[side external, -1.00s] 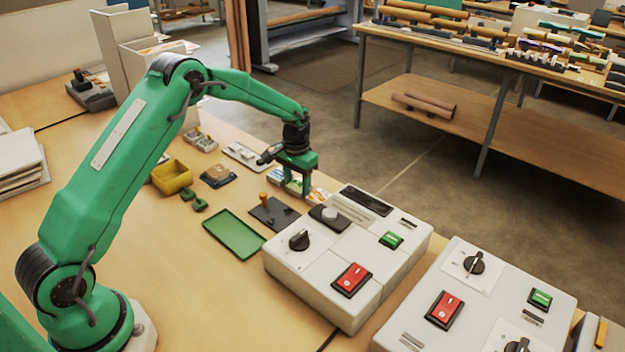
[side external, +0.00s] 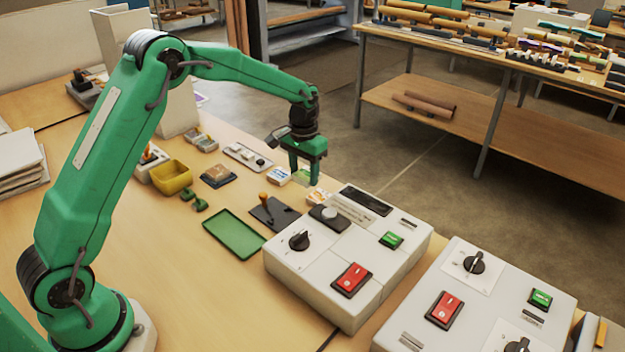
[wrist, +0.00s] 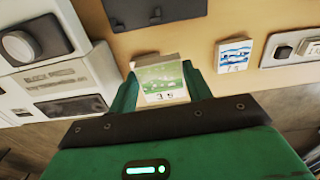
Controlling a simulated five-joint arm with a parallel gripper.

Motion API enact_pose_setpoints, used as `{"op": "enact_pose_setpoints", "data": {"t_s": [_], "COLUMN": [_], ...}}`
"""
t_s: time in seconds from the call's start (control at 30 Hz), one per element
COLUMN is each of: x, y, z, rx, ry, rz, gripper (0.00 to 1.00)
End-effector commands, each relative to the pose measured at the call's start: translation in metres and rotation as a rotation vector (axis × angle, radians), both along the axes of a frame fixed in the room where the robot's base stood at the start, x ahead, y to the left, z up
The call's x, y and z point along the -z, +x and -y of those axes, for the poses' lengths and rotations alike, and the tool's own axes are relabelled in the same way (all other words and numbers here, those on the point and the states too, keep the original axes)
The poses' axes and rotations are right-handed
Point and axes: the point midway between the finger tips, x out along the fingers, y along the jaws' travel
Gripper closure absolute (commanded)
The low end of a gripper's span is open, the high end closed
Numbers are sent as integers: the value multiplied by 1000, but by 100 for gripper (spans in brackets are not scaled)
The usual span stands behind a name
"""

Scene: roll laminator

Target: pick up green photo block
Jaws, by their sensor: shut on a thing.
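The green photo block (wrist: 163,78), a small white-edged block with a green picture on its face, is between my gripper's two fingers in the wrist view. My gripper (wrist: 160,74) is shut on it, with one finger at each side. In the side external view my gripper (side external: 304,181) points down at the back of the bench, beyond the white machine. A bit of green (side external: 303,174) shows between its fingers there. Most of the block is hidden by the fingers in that view, and I cannot tell its exact height above the bench.
A blue-and-white photo block (side external: 278,176) lies left of my gripper; it also shows in the wrist view (wrist: 235,55). The white machine (side external: 330,285) stands close in front. A dark plate with an orange-handled piece (side external: 266,206), a green tray (side external: 235,234) and a yellow bin (side external: 171,177) lie left.

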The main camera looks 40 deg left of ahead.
Motion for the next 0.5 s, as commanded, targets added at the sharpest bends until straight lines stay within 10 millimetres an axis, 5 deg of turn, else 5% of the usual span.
{"op": "enact_pose_setpoints", "data": {"t_s": [0.2, 0.5], "x": [-22, -38], "y": [-14, -25], "z": [34, 57], "rx": [3, -1], "ry": [0, 0], "rz": [3, 1], "gripper": [74, 74]}}
